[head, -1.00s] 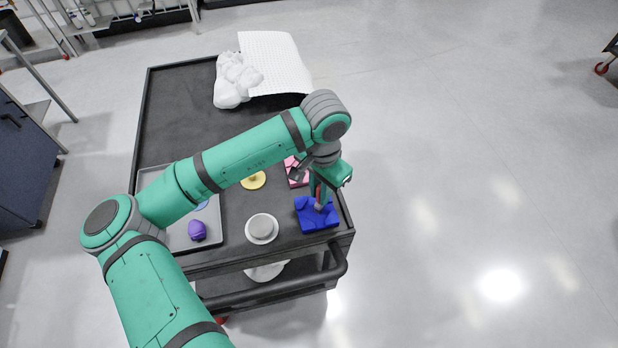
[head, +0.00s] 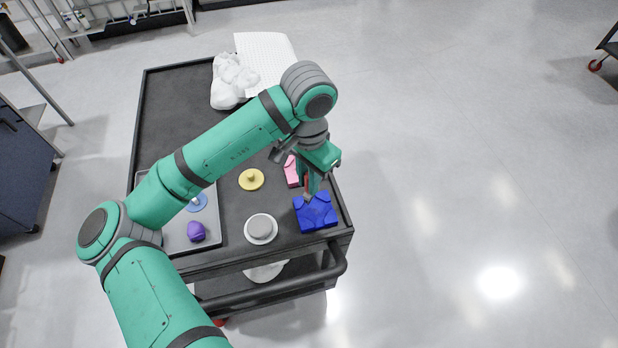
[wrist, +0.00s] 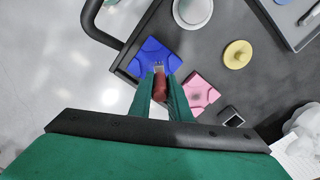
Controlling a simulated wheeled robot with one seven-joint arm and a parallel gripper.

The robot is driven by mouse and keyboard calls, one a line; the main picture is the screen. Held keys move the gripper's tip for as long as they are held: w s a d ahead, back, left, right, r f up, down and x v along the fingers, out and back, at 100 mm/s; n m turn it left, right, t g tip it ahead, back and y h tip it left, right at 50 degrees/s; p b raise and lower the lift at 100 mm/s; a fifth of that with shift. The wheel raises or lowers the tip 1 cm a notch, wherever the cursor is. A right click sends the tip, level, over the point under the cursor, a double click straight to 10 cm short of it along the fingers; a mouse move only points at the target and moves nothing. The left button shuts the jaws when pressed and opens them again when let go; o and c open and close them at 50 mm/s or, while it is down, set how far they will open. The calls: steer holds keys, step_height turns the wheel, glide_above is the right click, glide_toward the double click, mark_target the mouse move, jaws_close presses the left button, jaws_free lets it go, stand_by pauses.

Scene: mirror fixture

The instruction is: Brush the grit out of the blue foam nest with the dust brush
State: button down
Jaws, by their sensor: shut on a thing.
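The blue foam nest (head: 317,216) lies at the near right corner of the black cart top. It also shows in the wrist view (wrist: 146,54). My gripper (head: 311,184) is shut on the dust brush (wrist: 159,86), held by its red-brown handle with a metal ferrule toward the nest. In the head view the brush (head: 307,195) is at the nest's upper left edge. I cannot tell whether its bristles touch the foam. No grit can be made out in the nest at this size.
A pink foam block (wrist: 199,94) lies close beside the blue nest. A yellow knobbed disc (head: 251,180), a white dish (head: 261,240) with a grey disc, and a grey tray (head: 212,238) lie left. A crumpled white cloth (head: 232,82) and white sheet (head: 266,60) lie behind.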

steer(key=shift+w+r, duration=0.15)
steer(key=shift+r, duration=0.95)
steer(key=shift+a, duration=0.1)
steer(key=shift+s, duration=0.2)
